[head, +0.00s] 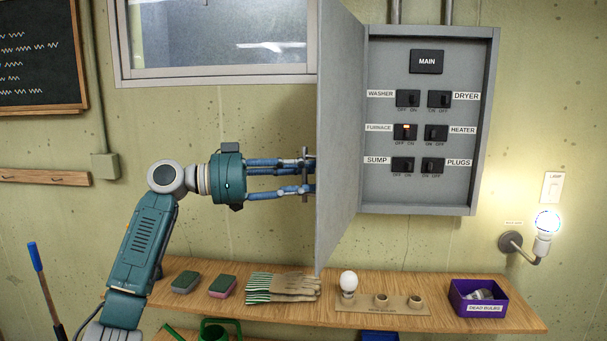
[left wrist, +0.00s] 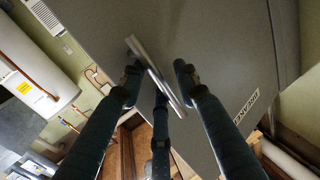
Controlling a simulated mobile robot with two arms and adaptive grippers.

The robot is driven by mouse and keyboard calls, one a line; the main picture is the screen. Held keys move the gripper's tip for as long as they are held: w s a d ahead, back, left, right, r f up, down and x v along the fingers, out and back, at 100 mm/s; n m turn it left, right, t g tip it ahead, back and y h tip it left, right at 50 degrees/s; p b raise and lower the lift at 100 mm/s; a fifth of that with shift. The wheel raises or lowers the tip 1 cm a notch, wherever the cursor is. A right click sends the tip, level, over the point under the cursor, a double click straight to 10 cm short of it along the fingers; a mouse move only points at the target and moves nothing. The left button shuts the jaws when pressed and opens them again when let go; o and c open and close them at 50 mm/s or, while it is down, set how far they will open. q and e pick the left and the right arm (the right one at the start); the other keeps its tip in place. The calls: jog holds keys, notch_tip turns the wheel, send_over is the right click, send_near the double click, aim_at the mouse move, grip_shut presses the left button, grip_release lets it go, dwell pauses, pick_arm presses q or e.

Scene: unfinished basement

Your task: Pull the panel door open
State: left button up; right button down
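The grey panel door (head: 340,130) stands swung well out from the breaker panel (head: 485,120), hinged on the panel's left side. The switches inside are in plain view. A metal bar handle (head: 305,152) is on the door's outer face; it also shows in the left wrist view (left wrist: 148,62). My left gripper (head: 308,176) is at this handle. Its fingers are spread apart, with the bar passing between them; a firm grip is not visible. The door's outer face (left wrist: 220,60) fills much of the left wrist view. My right gripper is not in view.
Below, a wooden shelf (head: 190,303) holds sponges (head: 222,287), gloves (head: 283,286), a bulb (head: 348,283) on a holder board and a purple dead-bulbs bin (head: 478,299). A lit wall lamp (head: 547,223) is at right. A window (head: 215,40) is behind the door.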

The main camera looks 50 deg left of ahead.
pick_arm(q)
jog(key=shift+r, duration=0.1)
jog(key=v, duration=1.2)
